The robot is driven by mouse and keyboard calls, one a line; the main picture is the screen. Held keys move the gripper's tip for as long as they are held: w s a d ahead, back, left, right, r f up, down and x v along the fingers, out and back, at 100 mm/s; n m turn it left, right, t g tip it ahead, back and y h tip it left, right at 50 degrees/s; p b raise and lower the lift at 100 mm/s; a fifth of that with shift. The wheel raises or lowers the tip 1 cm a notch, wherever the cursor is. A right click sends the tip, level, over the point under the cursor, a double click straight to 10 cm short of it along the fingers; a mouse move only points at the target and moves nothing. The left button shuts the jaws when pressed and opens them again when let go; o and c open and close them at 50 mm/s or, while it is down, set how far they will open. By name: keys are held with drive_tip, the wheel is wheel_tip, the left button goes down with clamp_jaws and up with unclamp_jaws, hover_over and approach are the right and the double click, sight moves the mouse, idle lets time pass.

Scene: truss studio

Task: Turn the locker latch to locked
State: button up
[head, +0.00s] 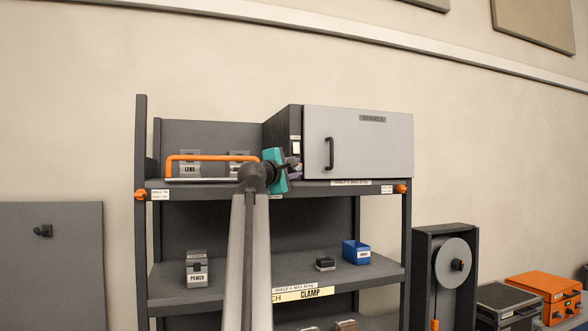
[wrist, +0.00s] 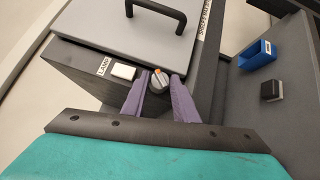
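The grey locker (head: 358,142) stands on the top shelf with its door closed. Its dark side panel (wrist: 82,82) shows in the wrist view. A small round grey knob with an orange mark (wrist: 158,84), apparently the latch, is at the panel's edge. My gripper (head: 294,167) is at the locker's left side; in the wrist view its purple fingers (wrist: 159,88) stand apart on either side of the knob. A narrow gap seems to show at each side; contact is unclear. In the head view the knob is hidden behind my gripper.
A white switch (wrist: 123,72) labelled LAMP is left of the knob. The door has a black handle (head: 330,154). An orange rail (head: 205,158) fronts the shelf's left part. A blue bin (head: 356,252) and a small black box (head: 325,264) sit on the shelf below.

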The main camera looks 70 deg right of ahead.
drive_tip(key=c, duration=0.5)
drive_tip(key=m+y+p, duration=0.3)
drive_tip(key=shift+r+t, duration=0.3)
drive_tip(key=shift+r, duration=0.05)
drive_tip(key=o, duration=1.1)
drive_tip(key=shift+c, duration=0.2)
drive_tip(key=shift+a, duration=0.1)
